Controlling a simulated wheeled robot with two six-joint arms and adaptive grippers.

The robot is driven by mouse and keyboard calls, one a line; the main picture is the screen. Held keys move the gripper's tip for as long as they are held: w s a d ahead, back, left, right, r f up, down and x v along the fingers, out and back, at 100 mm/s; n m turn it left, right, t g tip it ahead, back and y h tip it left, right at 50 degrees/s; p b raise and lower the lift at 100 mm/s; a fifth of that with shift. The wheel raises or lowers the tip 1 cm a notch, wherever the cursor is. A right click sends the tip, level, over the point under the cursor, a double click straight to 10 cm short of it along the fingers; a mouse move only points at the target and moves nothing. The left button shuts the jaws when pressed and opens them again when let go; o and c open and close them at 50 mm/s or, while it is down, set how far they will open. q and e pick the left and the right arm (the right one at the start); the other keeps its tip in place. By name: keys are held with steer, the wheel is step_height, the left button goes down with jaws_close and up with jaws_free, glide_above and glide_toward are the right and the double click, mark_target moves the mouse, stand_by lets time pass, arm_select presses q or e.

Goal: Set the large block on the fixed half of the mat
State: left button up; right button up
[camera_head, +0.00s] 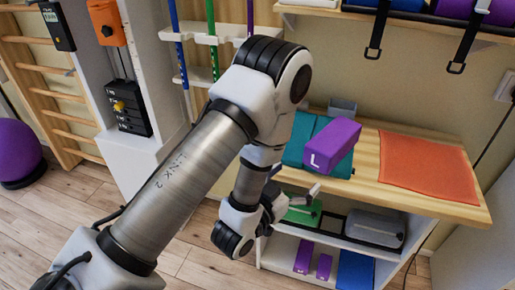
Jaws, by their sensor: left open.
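A large purple block (331,147) marked with a white "L" is at the teal mat (302,134) on the wooden tabletop, near its front edge. The block covers part of the mat, and whether it rests on it or sits just above is hard to tell. An orange mat (428,164) lies flat to the right, with bare wood between. My left gripper (290,196) is open, in front of and below the block, near the table's front edge. It appears apart from the block. My left arm hides the left end of the table. My right gripper is not in view.
Under the tabletop (455,206), a shelf holds a green case (303,211), a grey case (375,229), small purple blocks (303,257) and a blue item (355,270). A grey container (342,107) stands behind the block. Straps (376,35) hang above.

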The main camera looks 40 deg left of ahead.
arm_select(q)
steer(key=s+a+f+g+y, duration=0.1)
steer(key=s+f+g, duration=0.15)
steer(key=f, duration=0.45)
steer(key=s+a+f+g, duration=0.1)
steer(key=s+f+g, duration=0.1)
steer(key=f+g, duration=0.35)
steer(key=s+f+g, duration=0.5)
steer(key=s+f, duration=0.2)
steer(key=s, duration=0.3)
steer(key=s+a+f+n+g, duration=0.1)
steer(key=s+f+g, duration=0.4)
steer(key=s+f, duration=0.3)
steer(key=shift+s+a+f+n+y, duration=0.3)
steer(key=shift+s+y, duration=0.1)
steer(key=shift+s, duration=0.85)
